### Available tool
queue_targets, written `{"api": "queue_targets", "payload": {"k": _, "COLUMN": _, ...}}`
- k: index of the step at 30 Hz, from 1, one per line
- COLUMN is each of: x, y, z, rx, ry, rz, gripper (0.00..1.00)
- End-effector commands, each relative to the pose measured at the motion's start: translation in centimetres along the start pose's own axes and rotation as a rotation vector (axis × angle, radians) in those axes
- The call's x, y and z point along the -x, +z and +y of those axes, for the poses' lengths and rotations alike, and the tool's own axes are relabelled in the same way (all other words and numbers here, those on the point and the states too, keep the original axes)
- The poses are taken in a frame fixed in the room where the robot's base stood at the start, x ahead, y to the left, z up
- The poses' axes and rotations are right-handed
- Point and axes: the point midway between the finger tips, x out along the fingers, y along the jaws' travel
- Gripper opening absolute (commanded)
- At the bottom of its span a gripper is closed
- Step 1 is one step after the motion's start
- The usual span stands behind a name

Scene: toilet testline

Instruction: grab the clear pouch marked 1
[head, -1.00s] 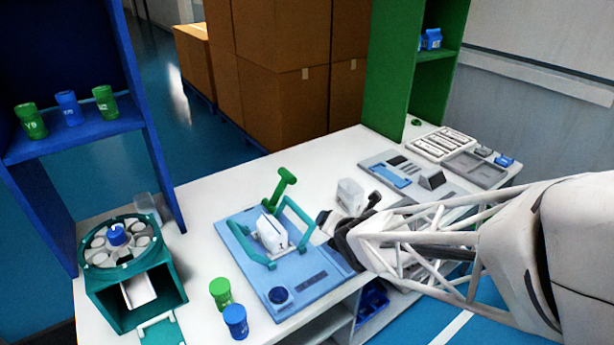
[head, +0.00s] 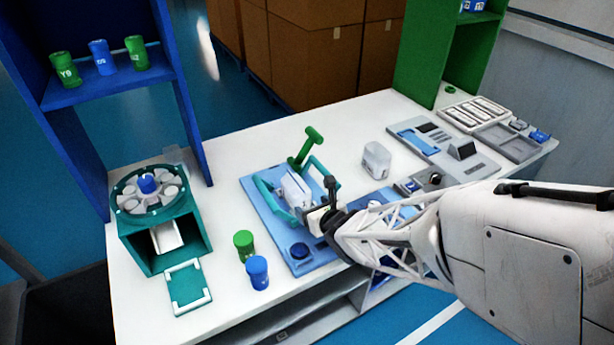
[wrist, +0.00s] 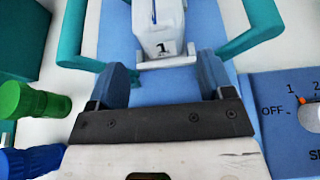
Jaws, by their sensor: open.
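The whitish pouch marked 1 (head: 296,190) stands in a light blue fixture (head: 262,208) between two teal bars. In the wrist view the pouch (wrist: 160,22) shows its black 1 at the top centre, just beyond my fingers. My gripper (head: 316,213) is at the fixture's near right side, close to the pouch. In the wrist view my gripper (wrist: 163,78) is open, with one blue-grey finger on each side of the pouch's lower end. Nothing is between the fingertips. I cannot tell whether they touch the fixture.
The teal bars (head: 265,195) flank the pouch, and a green-handled lever (head: 306,147) rises behind it. Green (head: 243,245) and blue (head: 257,272) canisters stand to the left. A control panel with a dial (wrist: 308,115) is at the right. A pale container (head: 376,157) stands behind.

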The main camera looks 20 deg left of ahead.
Motion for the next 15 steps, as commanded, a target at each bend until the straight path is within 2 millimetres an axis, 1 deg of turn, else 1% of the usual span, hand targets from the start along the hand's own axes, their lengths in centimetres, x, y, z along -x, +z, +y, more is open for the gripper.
{"api": "queue_targets", "payload": {"k": 5, "x": -0.4, "y": 0.0, "z": 0.0, "rx": -0.001, "ry": 0.000, "rz": 0.000, "gripper": 0.74}}
{"api": "queue_targets", "payload": {"k": 15, "x": -2.4, "y": 0.1, "z": 0.0, "rx": -0.002, "ry": 0.000, "rz": 0.001, "gripper": 0.74}}
